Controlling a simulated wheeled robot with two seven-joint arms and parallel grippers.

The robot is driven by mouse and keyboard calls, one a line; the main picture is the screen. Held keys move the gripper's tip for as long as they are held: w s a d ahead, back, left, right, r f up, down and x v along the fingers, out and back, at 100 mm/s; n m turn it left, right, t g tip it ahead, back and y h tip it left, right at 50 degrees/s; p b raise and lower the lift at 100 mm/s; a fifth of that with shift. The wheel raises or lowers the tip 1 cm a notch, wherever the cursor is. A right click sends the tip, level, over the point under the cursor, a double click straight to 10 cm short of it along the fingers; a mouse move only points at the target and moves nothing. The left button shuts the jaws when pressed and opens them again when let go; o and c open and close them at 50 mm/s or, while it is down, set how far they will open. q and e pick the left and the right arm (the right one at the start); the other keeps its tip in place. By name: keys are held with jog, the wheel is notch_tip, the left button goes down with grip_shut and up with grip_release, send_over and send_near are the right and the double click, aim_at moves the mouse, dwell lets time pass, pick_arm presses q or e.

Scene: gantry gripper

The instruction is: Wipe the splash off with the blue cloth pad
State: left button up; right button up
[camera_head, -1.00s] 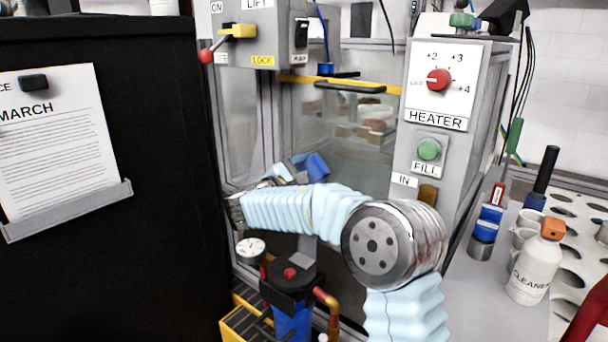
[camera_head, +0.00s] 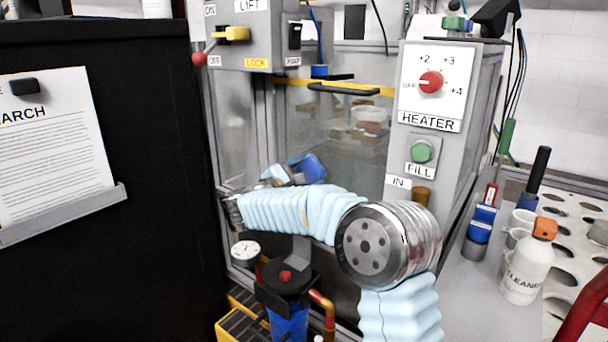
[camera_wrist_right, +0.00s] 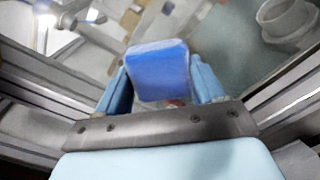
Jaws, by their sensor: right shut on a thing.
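The blue cloth pad (camera_head: 312,167) is at the front glass pane (camera_head: 345,165) of the grey machine, low and left of the heater panel. My right gripper (camera_head: 296,172) is shut on the pad; its arm crosses in front of the machine. In the right wrist view the blue pad (camera_wrist_right: 160,72) sits between the two light-blue fingers of my right gripper (camera_wrist_right: 162,88), facing the clear pane. I cannot tell whether pad and pane touch. No splash stands out clearly; a small reddish patch shows just below the pad in the wrist view. My left gripper is not in view.
A heater panel (camera_head: 431,85) with a red knob is right of the pane. A lift control box (camera_head: 255,38) with a red-tipped lever hangs above left. A filter with gauge (camera_head: 245,252) stands below my arm. A cleaner bottle (camera_head: 524,270) stands right. A black cabinet (camera_head: 120,270) fills the left.

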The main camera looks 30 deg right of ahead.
jog(key=shift+w+d, duration=0.25)
jog(key=shift+d, duration=0.3)
jog(key=shift+s, duration=0.1)
